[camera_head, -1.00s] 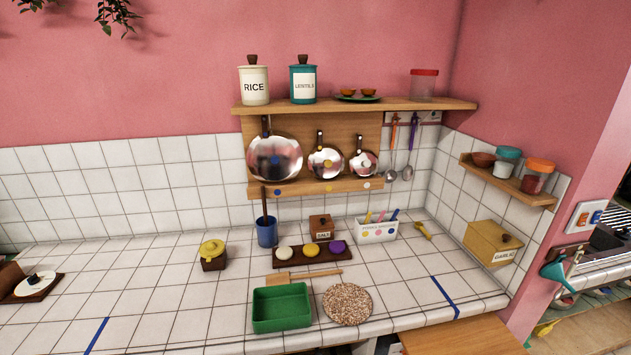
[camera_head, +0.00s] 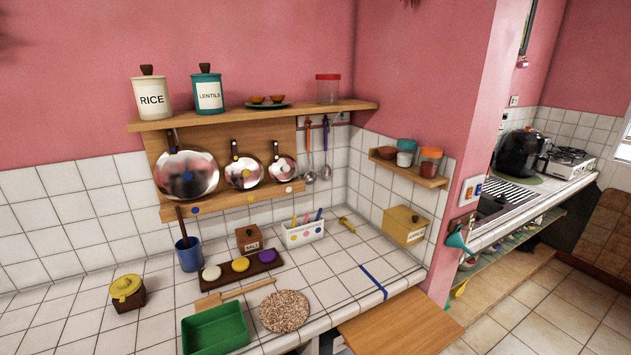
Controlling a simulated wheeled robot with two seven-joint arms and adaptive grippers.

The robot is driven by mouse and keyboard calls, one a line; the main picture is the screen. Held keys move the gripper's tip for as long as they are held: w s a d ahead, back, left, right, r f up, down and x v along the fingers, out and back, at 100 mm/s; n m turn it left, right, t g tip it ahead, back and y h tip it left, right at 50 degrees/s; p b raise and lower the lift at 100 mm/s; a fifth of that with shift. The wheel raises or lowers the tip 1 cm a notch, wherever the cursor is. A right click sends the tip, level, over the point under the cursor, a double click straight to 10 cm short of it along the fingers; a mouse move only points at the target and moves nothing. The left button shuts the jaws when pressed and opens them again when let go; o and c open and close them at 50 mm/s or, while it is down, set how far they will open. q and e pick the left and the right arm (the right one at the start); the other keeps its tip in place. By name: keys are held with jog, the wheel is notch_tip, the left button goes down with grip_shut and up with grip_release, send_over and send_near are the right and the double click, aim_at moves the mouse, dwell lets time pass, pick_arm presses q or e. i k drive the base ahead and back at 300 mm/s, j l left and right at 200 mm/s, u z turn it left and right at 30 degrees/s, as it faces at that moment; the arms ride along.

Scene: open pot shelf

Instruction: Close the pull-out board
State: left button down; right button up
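The pull-out board (camera_head: 400,322) is a flat wooden panel at the bottom of the head view. It sticks out from under the front edge of the tiled counter (camera_head: 345,283), near its right end. Its near edge shows and its top is bare. The space under the counter to its left is mostly hidden. Neither of my grippers is in view.
On the counter near the board are a green tray (camera_head: 215,332), a round speckled mat (camera_head: 284,311) and a blue stripe (camera_head: 374,281). A pink wall end (camera_head: 470,130) stands to the right. Tiled floor (camera_head: 545,325) is open at the lower right.

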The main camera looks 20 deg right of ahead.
aim_at(409, 322)
jog(key=z, duration=1.6)
